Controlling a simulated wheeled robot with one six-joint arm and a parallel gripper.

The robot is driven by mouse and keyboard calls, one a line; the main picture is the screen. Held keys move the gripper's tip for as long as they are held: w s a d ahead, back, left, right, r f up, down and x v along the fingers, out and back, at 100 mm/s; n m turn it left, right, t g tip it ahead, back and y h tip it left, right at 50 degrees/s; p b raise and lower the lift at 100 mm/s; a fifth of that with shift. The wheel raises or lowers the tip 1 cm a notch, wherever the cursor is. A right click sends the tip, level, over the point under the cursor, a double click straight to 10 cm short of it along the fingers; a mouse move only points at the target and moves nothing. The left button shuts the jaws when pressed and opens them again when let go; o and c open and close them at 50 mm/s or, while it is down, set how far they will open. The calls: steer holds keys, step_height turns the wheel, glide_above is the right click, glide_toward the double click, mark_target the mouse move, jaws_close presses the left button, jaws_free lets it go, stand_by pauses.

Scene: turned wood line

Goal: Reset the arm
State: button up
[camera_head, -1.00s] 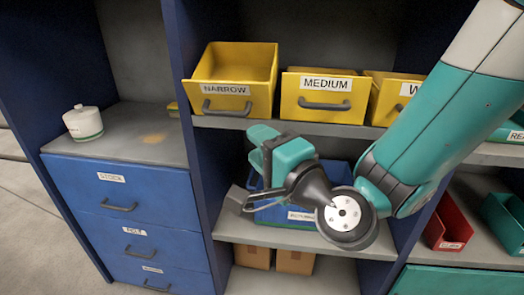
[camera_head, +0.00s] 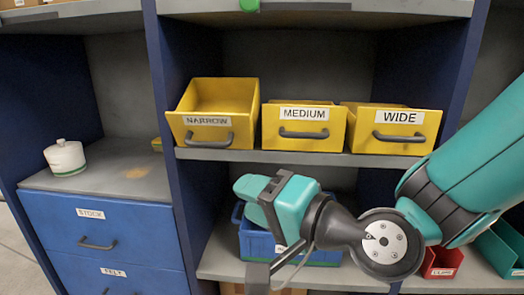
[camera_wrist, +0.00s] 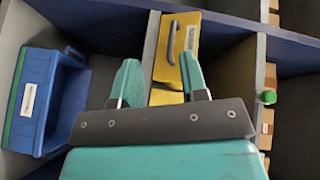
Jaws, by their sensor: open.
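My gripper (camera_wrist: 160,82) is open and empty, with its two teal fingers well apart in the wrist view. In the head view my teal and black arm comes in from the right. The teal hand (camera_head: 285,205) hangs in front of the lower shelf, below the yellow bins and in front of a blue bin (camera_head: 257,244), partly hiding it. In the wrist view a yellow bin (camera_wrist: 170,62) lies beyond and between the fingers.
Yellow bins NARROW (camera_head: 208,121), MEDIUM (camera_head: 304,132) and WIDE (camera_head: 402,136) stand on the middle shelf. A white jar (camera_head: 65,156) stands on blue drawers (camera_head: 95,226) at left. A red bin (camera_head: 442,263) and a green bin (camera_head: 500,252) are at lower right.

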steer(key=s+d+f+n+g+h, duration=0.2)
steer(key=s+d+n+g+h, duration=0.35)
steer(key=s+d, duration=0.2)
steer(key=s+d+f+n+g+h, duration=0.2)
steer(key=s+d+n+g+h, duration=0.3)
steer(key=d, duration=0.4)
step_height(320, 180, up, 14)
steer(key=y+p, duration=0.1)
steer(key=p, duration=1.3)
steer(key=shift+s+a+r, duration=0.25)
steer(key=shift+s, duration=0.15)
